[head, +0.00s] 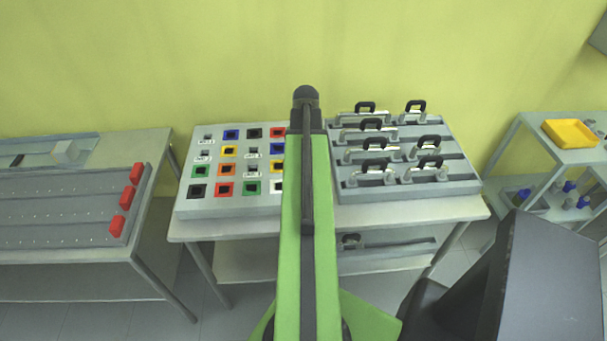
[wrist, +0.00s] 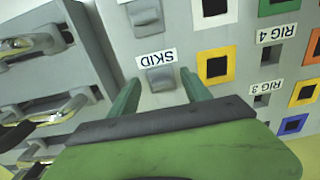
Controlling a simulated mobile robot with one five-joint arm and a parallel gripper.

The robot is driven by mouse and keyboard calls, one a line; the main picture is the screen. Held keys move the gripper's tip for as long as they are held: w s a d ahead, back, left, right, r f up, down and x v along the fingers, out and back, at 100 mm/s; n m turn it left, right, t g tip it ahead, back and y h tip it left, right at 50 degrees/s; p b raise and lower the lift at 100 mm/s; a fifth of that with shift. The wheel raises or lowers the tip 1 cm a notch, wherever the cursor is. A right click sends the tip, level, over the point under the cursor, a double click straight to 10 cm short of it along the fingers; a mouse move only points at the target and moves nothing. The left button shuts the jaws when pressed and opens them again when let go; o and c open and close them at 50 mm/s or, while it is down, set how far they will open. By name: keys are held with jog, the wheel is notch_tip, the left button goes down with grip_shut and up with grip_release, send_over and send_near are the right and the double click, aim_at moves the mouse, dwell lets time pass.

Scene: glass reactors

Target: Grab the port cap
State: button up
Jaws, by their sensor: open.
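My gripper (wrist: 160,77) is open in the wrist view, with its two green fingers apart and pointing at a pale board. A small grey piece (wrist: 161,80) beside the SKID label lies between the fingertips in the picture. It looks like a cap on a port, but I cannot tell for sure that it is the port cap. No contact with the fingers is visible. A similar grey piece (wrist: 145,18) sits farther up the wrist view. In the head view my arm hides the gripper and part of the board (head: 232,210).
The board carries several coloured square frames, including a yellow one (wrist: 216,66). A grey rack (head: 405,190) with several black-handled fittings stands right of it on the same table. A left table holds a panel with red blocks (head: 117,225). A yellow tray (head: 571,133) is at right.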

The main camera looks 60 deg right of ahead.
jog(key=shift+r, duration=0.1)
grip_shut()
dwell(0.4)
